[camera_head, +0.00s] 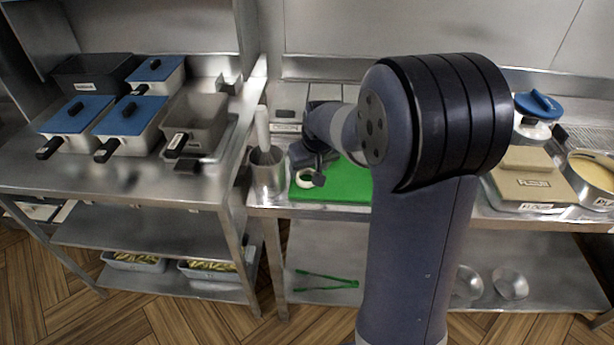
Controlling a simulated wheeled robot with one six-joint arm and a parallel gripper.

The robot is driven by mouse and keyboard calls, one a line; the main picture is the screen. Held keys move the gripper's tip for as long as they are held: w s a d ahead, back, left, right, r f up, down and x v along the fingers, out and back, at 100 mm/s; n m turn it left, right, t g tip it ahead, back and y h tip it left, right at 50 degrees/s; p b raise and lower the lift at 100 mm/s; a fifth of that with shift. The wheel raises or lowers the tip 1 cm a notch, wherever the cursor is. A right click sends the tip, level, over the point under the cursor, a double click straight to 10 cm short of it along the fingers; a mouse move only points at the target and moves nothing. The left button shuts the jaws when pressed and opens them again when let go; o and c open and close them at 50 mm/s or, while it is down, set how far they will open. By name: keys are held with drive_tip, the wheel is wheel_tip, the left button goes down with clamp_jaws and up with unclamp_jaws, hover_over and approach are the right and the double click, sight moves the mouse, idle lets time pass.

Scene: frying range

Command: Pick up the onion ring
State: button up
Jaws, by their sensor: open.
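A pale ring, which looks like the onion ring (290,183), lies on the left part of the green cutting board (342,189) on the counter. Its right side is partly covered by my gripper. My gripper (313,181) is open, at the ring's right edge in the picture. The fingers are small and dark here, and I cannot tell whether they touch the ring or are around it. My arm hides the right part of the board.
A metal canister (268,172) with a pale handle stands just left of the board. Several lidded containers (75,116) fill the left table. A tan box (530,181) and a pot (592,178) stand right. Green tongs (327,281) lie on the lower shelf.

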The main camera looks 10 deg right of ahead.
sight(306, 178)
drive_tip(key=shift+x, duration=1.6)
drive_tip(key=shift+c, duration=0.5)
drive_tip(key=shift+s, duration=0.1)
drive_tip(key=c, duration=0.4)
drive_tip(key=shift+c, duration=0.2)
drive_tip(key=shift+r, duration=0.1)
